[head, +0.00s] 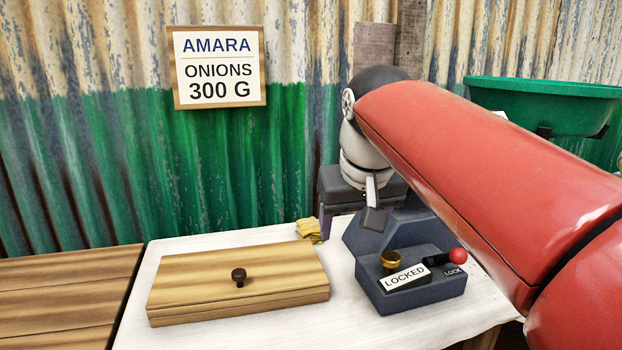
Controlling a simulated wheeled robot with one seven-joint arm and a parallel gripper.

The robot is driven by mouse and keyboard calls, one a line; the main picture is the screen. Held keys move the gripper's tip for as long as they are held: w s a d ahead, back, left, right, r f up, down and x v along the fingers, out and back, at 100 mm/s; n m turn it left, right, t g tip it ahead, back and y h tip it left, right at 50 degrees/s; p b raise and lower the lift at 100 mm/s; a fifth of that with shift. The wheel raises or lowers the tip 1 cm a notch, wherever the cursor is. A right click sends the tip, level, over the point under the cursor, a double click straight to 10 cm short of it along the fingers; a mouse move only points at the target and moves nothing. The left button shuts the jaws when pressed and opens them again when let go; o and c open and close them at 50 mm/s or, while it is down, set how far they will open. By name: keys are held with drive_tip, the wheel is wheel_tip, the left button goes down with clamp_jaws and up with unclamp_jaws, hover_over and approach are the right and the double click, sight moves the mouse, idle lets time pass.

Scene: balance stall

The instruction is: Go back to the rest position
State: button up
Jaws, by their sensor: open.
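My gripper (350,226) hangs at the end of my red arm, pointing down over the back of the white-covered table. Its fingers are apart, and I see nothing held between them. It is at the back left of the dark blue-grey balance base (412,297) in the picture; whether it touches the base cannot be told. The base carries a brass knob (390,262), a "LOCKED" label (405,277) and a lever with a red ball (458,255) near the word "LOCK". My arm hides part of the balance and the right side of the table.
A wooden box or board with a dark knob (238,277) lies on the white cloth (190,245). A yellow cloth (308,231) lies behind it. A green pan (540,105) is at upper right. A sign (218,68) reads "AMARA ONIONS 300 G". A bare wooden surface (60,300) is at left.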

drive_tip(key=s+d+f+m+b, duration=0.1)
drive_tip(key=s+d+f, duration=0.3)
drive_tip(key=s+f, duration=0.4)
drive_tip(key=s+d+f+m+b, duration=0.1)
drive_tip(key=s+d+f, duration=0.4)
drive_tip(key=f, duration=0.9)
drive_tip(key=s, duration=0.3)
drive_tip(key=shift+s+f+t+h+b, duration=0.15)
drive_tip(key=shift+f+t+h+b, duration=0.15)
drive_tip(key=shift+t, duration=0.1)
